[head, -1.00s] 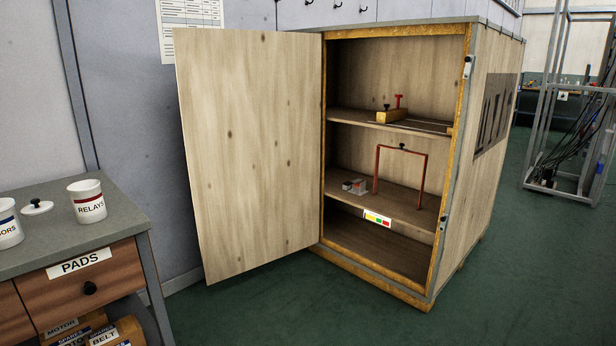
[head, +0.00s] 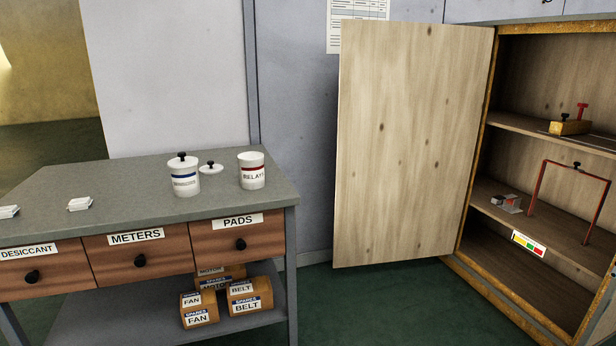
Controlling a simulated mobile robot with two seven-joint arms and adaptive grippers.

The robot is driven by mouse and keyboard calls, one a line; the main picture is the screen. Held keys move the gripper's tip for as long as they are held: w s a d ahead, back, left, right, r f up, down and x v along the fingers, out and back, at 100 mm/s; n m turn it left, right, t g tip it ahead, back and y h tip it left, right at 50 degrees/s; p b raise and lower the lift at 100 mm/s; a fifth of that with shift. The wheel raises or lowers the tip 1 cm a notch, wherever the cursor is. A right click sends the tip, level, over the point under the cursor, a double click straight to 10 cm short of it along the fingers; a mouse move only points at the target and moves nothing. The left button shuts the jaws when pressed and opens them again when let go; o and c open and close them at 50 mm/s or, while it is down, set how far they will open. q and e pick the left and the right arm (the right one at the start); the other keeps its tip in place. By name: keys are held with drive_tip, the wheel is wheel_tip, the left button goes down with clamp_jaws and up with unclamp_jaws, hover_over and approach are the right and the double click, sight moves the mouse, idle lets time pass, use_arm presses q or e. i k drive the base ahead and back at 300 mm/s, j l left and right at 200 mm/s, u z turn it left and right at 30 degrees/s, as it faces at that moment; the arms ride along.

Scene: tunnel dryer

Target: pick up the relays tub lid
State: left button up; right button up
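The relays tub (head: 252,172) is a white tub with a red band and the word RELAYS, standing without a lid near the right end of the grey bench top (head: 110,195). A white lid with a dark knob (head: 211,169) lies flat on the bench just left of it. A second white tub with a blue band (head: 184,178) stands left of that lid with its own black-knobbed lid on; its label is too small to read. Neither of my grippers shows in the head view.
The bench has drawers marked DESICCANT, METERS and PADS (head: 225,236), with boxes (head: 244,297) on a shelf below. Small white items (head: 80,204) lie on the left of the top. A wooden cabinet (head: 545,150) stands right, its door (head: 410,145) swung open towards the bench.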

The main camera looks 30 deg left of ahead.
sight(210, 168)
drive_tip(key=u, duration=1.35)
